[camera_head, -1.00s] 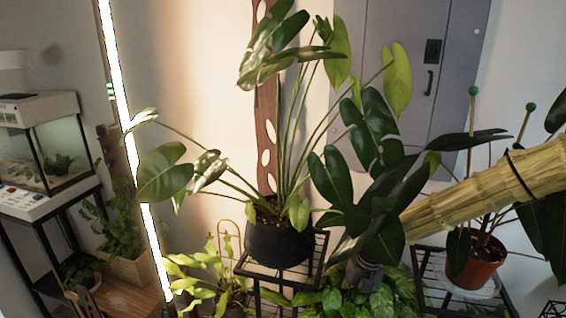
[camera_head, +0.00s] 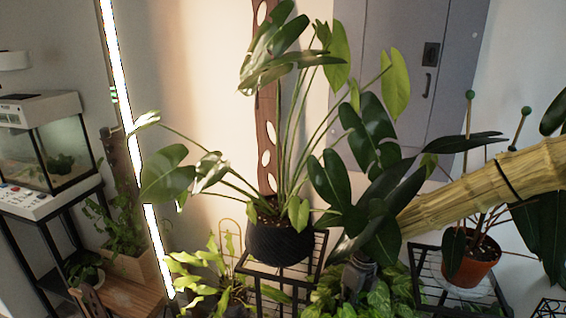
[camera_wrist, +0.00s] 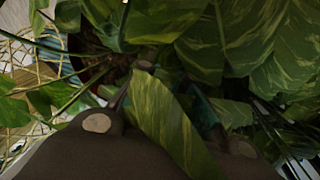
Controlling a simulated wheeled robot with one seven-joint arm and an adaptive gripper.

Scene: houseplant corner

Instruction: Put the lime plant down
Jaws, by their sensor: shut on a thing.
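The plant with light green, yellow-streaked leaves (camera_head: 385,296), which I take for the lime plant, shows at the bottom of the head view, right of centre. My gripper (camera_head: 358,278) points down into these leaves and is shut on the plant. The leaves hide the fingertips and the gripped part. In the wrist view, large streaked leaves (camera_wrist: 165,125) lie across the dark fingers.
A black pot (camera_head: 280,244) with a tall leafy plant stands on a wire stand left of my gripper. A terracotta pot (camera_head: 470,262) sits on another stand to the right. Dark leaves crowd above my gripper. Yellow-green fronds (camera_head: 200,272) grow at lower left.

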